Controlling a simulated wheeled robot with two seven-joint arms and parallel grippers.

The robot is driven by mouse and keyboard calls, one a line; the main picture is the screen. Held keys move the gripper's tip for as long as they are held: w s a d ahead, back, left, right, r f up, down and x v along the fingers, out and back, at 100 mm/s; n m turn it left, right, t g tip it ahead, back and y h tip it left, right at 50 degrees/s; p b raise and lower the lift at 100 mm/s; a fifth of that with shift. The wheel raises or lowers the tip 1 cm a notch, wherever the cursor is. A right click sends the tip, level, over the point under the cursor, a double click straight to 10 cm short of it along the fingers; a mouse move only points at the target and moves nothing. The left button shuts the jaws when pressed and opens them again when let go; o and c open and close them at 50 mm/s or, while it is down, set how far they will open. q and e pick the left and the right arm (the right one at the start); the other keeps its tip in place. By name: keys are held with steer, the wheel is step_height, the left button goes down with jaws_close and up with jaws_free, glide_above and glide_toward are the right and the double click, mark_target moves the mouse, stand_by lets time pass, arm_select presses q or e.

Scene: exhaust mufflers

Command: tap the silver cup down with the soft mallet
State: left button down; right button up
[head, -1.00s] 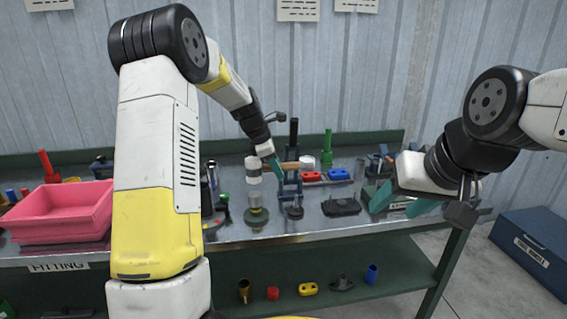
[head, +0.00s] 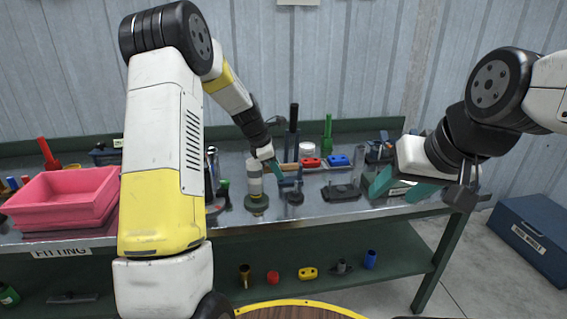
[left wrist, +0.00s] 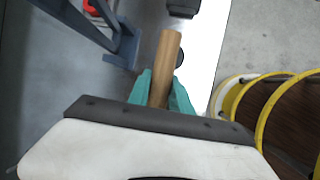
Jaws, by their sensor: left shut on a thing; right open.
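My left gripper (head: 275,168) is shut on the wooden handle of the soft mallet, and the handle (left wrist: 166,62) sticks out between the teal fingers in the left wrist view. The mallet's head (head: 254,178), a pale cylinder with a grey band, stands upright over the round fixture on the bench. The silver cup (head: 256,198) is mostly hidden below the head, on its dark round base. The head looks to be on the cup or just above it; I cannot tell whether they touch. My right gripper (head: 400,186) is open and empty over the bench's right part.
A pink bin (head: 65,198) is on the left of the bench. Red and blue blocks (head: 310,162) lie behind. A lower shelf (head: 325,270) holds small parts; a blue box (head: 530,245) is on the floor.

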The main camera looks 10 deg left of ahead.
arm_select(q)
steer(key=shift+r, duration=0.15)
step_height(320, 180, up, 7)
steer(key=shift+r, duration=0.15)
stand_by(0.5)
step_height(320, 180, down, 8)
steer(key=shift+f, duration=0.15)
steer(key=shift+r, duration=3.8)
